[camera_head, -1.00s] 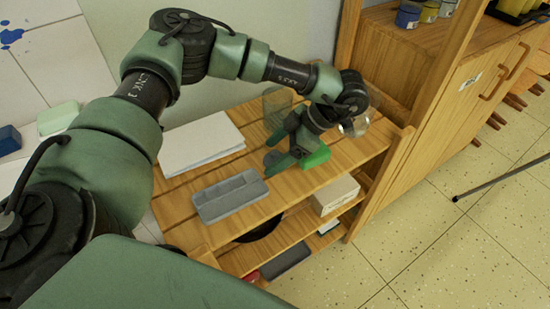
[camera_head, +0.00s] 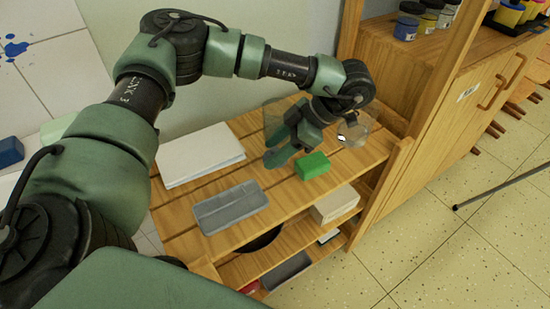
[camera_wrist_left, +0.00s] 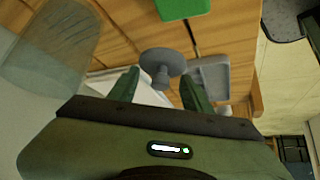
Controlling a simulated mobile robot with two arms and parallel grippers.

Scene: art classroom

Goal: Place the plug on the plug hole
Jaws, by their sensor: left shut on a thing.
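A grey plug (camera_wrist_left: 163,62) with a round disc and a short stem shows in the left wrist view. My left gripper (camera_wrist_left: 160,88) is shut on it, its stem between the fingers. In the head view my left gripper (camera_head: 274,150) is over the wooden shelf top, behind the green block; the plug is hidden there. A grey compartmented tray (camera_head: 230,206) lies on the shelf top, and it also shows in the left wrist view (camera_wrist_left: 222,73). I cannot make out a plug hole. My right gripper is not in view.
A green block (camera_head: 313,165), a stack of white paper (camera_head: 199,153) and clear glass vessels (camera_head: 355,130) are on the wooden shelf top (camera_head: 285,200). A box (camera_head: 335,204) sits on the shelf below. A wooden cabinet (camera_head: 455,90) stands at right.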

